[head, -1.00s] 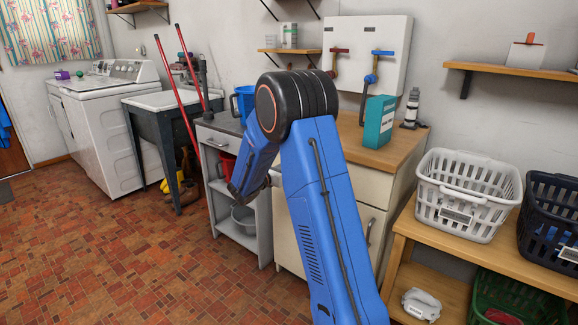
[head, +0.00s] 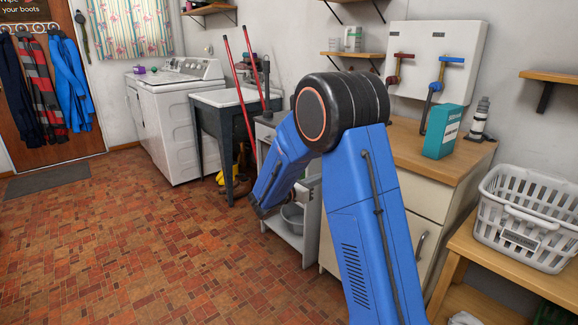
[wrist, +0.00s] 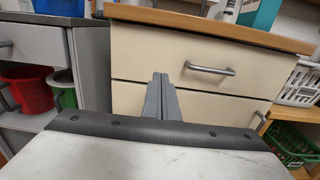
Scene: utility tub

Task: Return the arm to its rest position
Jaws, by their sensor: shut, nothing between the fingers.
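My arm (head: 362,225) is blue with a black elbow joint and stands folded in the middle of the head view. Its forearm points down and to the left, in front of the counter units. In the wrist view my gripper (wrist: 161,98) has its two grey fingers together with nothing between them. It faces a cream drawer unit (wrist: 140,65), whose bar handle shows to the right of the fingers. In the head view the gripper is mostly hidden at the forearm's lower end.
A wooden-topped counter (head: 440,150) with a teal box (head: 441,132) stands behind my arm. A white laundry basket (head: 525,215) sits on a bench at right. A utility tub (head: 225,98) and white washer (head: 180,120) stand at back left. The tiled floor (head: 150,245) at left is clear.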

